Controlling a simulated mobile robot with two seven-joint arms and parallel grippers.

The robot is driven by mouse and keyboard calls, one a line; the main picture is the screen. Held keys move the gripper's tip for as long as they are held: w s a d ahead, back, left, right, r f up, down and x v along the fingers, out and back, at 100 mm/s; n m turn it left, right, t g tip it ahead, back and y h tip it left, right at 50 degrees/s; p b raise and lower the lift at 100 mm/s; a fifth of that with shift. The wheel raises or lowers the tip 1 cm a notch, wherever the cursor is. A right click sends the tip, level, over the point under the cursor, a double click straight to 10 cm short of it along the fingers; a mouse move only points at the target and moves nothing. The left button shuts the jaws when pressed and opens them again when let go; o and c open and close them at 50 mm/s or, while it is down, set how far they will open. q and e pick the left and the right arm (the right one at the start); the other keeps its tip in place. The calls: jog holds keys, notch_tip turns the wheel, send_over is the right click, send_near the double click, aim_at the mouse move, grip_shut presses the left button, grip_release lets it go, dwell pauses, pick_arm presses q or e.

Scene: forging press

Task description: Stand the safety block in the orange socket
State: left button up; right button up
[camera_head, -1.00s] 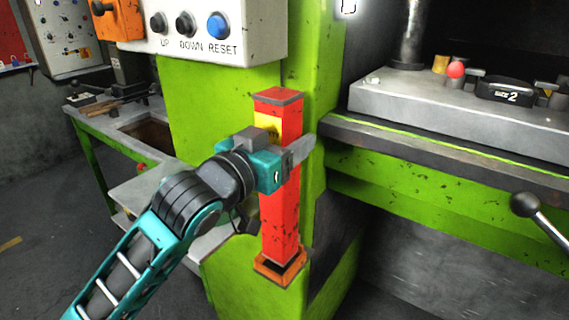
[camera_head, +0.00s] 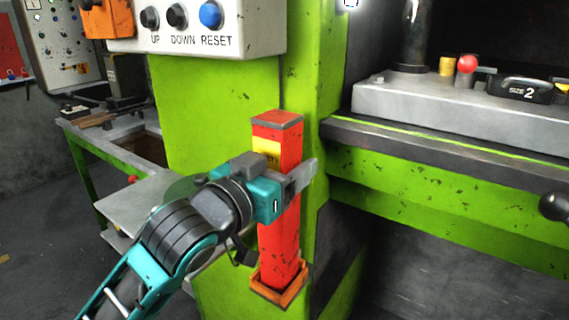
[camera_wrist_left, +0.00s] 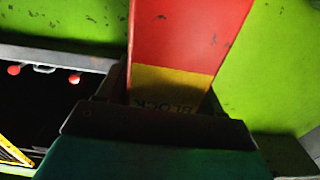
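The safety block is a tall red post (camera_head: 281,232) with a yellow label and a dark top cap. It stands nearly upright at the green press frame. Its lower end is within the rim of the orange socket (camera_head: 264,291); how deep it sits is hidden. My left gripper (camera_head: 286,173) is closed around the upper half of the block, just below the label. In the left wrist view the block (camera_wrist_left: 190,38) rises between the jaws, its label partly covered by the gripper (camera_wrist_left: 160,115). My right gripper is not in view.
A control box (camera_head: 195,25) with UP, DOWN and RESET buttons is above left of the block. The press bed (camera_head: 450,105) juts out at the right, with a black ball-ended lever (camera_head: 555,206) before it. A workbench (camera_head: 140,190) stands at the left.

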pick_arm(q)
jog(key=o, duration=0.3)
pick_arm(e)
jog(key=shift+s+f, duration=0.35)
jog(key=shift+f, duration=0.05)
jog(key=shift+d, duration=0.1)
